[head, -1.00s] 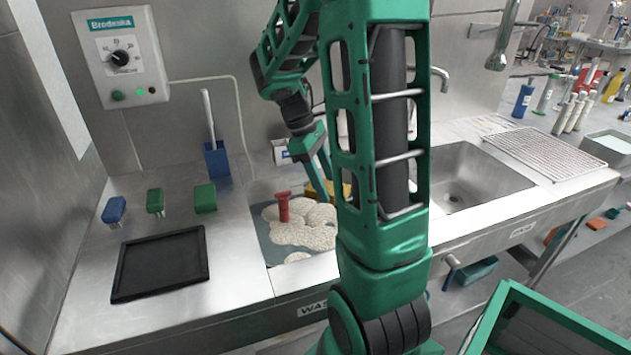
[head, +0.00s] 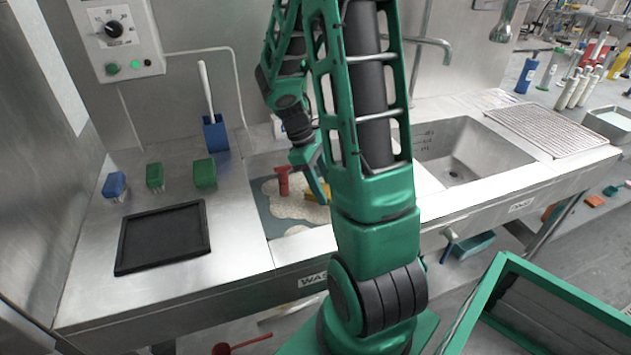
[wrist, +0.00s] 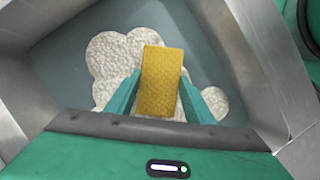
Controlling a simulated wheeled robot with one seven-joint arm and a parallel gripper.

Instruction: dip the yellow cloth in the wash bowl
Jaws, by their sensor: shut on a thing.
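The wash bowl (head: 281,231) is a sunken grey-blue basin in the steel counter with pale, lumpy foam (head: 285,203) in it. The foam also shows in the wrist view (wrist: 115,62). My gripper (head: 318,190) is over the bowl's right part, its fingers pointing down. It is shut on the yellow cloth (wrist: 162,85), which is a flat oblong between the two teal fingers. In the head view the cloth (head: 312,193) is partly hidden by my arm. The cloth overlaps the foam in the picture; I cannot tell whether they touch.
A red object (head: 283,180) stands at the foam, close left of my gripper. A black tray (head: 163,238), green and blue brushes (head: 205,173) and a blue holder (head: 215,133) are on the left counter. An empty sink (head: 460,160) lies to the right.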

